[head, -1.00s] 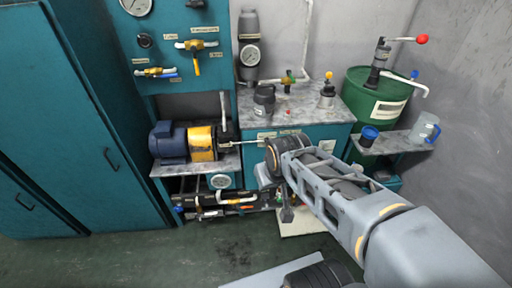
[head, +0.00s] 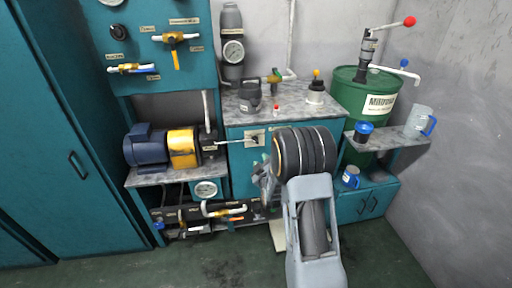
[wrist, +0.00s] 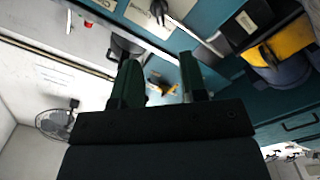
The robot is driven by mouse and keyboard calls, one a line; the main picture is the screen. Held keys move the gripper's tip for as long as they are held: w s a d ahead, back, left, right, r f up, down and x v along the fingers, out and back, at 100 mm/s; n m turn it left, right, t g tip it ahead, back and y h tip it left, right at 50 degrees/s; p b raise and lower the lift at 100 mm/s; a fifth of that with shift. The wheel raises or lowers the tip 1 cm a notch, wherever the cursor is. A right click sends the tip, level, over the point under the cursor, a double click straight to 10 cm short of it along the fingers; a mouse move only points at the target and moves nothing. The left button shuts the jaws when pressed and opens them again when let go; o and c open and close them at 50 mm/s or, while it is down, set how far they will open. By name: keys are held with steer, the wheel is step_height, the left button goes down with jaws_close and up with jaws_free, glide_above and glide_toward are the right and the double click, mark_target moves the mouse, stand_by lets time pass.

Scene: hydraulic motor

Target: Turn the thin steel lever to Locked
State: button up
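The thin steel lever (head: 232,142) shows in the head view as a pale rod, roughly level. It reaches left from a small light plate (head: 254,138) on the teal cabinet front. In the head view my wrist hides most of the gripper, below and right of the lever. The fingers look apart from the plate.
A blue and yellow motor-pump unit (head: 165,148) stands on a shelf left of the lever. The grey bench top (head: 290,101) is above. A green drum (head: 350,92) and side shelf (head: 392,140) stand right.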

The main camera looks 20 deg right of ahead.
mark_target(256, 142)
steer(key=w+d, duration=0.1)
steer(key=w, duration=0.3)
steer(key=w+d, duration=0.1)
steer(key=w, duration=0.8)
steer(key=shift+w+d+f, duration=0.1)
steer(key=shift+w+d, duration=0.05)
steer(key=shift+d, duration=0.25)
steer(key=shift+f, duration=0.1)
steer(key=c, duration=0.6)
